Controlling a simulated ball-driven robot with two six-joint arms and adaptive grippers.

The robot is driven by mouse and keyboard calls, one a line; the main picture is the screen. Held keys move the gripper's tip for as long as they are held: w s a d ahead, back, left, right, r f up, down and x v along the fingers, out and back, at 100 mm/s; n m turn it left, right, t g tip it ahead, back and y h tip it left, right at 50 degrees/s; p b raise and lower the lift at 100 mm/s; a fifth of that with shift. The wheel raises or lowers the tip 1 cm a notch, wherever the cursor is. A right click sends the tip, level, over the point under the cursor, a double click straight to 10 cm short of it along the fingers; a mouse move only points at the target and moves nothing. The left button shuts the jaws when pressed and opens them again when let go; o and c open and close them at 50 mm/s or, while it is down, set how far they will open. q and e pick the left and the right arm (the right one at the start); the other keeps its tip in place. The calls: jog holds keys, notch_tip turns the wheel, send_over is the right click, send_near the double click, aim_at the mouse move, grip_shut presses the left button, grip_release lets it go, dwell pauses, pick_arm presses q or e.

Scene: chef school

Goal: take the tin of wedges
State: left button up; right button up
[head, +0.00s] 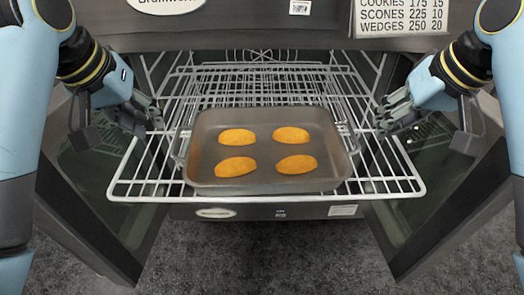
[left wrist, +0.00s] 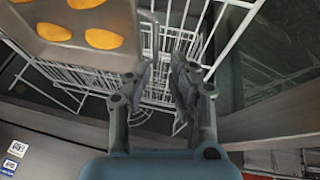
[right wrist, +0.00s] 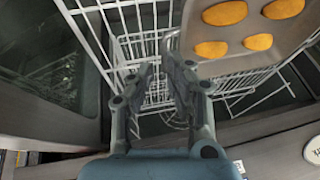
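The tin (head: 268,187) is a grey rectangular tray with a loop handle at each short side. It holds several orange-brown wedges (head: 236,166) lying flat and apart. It rests on a wire rack (head: 400,187) that sticks out of the oven. My left gripper (head: 158,118) is left of the tin, apart from its left handle (head: 180,145). My right gripper (head: 378,118) is right of the tin, apart from its right handle (head: 349,137). Both wrist views show a gap between the fingers with nothing in it; the tin (left wrist: 125,45) is beside the fingers there.
The oven doors stand open at the left (head: 100,200) and right (head: 410,205), below my arms. A sign (head: 402,17) listing cookies, scones and wedges is above the oven at the right. Dark grey floor (head: 265,250) is clear in front.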

aim_at(176, 137)
pick_arm(q)
jog(key=shift+w+d+r, duration=0.2)
jog(key=shift+w+r, duration=0.1)
jog(key=shift+w, duration=0.2)
pick_arm(e)
jog(key=shift+w+a+r, duration=0.2)
jog(key=shift+w+r, duration=0.15)
jog(key=shift+w, duration=0.2)
